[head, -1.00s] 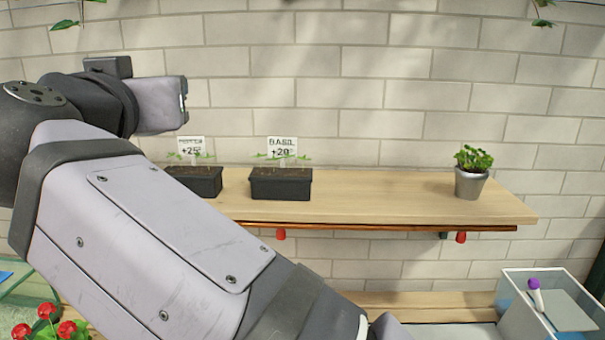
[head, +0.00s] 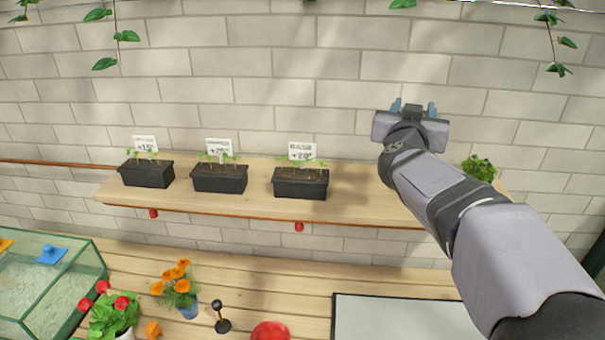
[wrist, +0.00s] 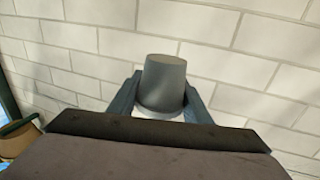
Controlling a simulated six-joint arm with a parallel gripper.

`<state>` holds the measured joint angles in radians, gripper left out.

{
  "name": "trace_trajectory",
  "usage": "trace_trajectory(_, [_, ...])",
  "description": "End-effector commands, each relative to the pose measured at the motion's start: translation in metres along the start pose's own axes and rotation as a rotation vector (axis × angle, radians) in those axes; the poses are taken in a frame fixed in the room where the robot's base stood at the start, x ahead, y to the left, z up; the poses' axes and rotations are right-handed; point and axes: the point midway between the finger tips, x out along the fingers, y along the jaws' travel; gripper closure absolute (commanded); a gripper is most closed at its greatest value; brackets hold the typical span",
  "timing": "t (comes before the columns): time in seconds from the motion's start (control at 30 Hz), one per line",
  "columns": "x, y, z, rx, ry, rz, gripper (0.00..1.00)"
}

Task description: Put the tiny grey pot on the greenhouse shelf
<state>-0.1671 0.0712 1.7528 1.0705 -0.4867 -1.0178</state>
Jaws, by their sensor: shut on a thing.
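My gripper (wrist: 160,105) is shut on a small grey pot (wrist: 165,82) in the wrist view. The pot is held between two blue-grey fingers, its narrower end up in that picture. In the head view my gripper (head: 413,107) is in front of the brick wall, appearing above the right half of the wooden shelf (head: 235,205). The pot cannot be made out there, as my wrist covers that spot. I cannot tell the gap between pot and shelf.
Three black seedling planters (head: 300,184) with signs stand on the shelf's left and middle. A leafy plant (head: 480,168) is at the right end, its pot behind my arm. Below, the bench holds a glass tank (head: 95,262), orange flowers (head: 180,280) and a tray (head: 400,318).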

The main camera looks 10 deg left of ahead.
Motion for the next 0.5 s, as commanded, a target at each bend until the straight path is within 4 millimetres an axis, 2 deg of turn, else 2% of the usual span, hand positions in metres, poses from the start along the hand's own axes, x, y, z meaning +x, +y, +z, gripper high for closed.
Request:
trace_trajectory(0.03, [0.004,0.017,0.0,-0.004,-0.003,0.019,0.8])
trace_trajectory(0.23, [0.012,0.059,0.015,-0.001,0.0,0.063,0.8])
trace_trajectory(0.3, [0.012,0.057,0.034,-0.002,-0.004,0.06,0.8])
trace_trajectory(0.5, [0.012,0.056,0.061,0.0,0.001,0.059,0.8])
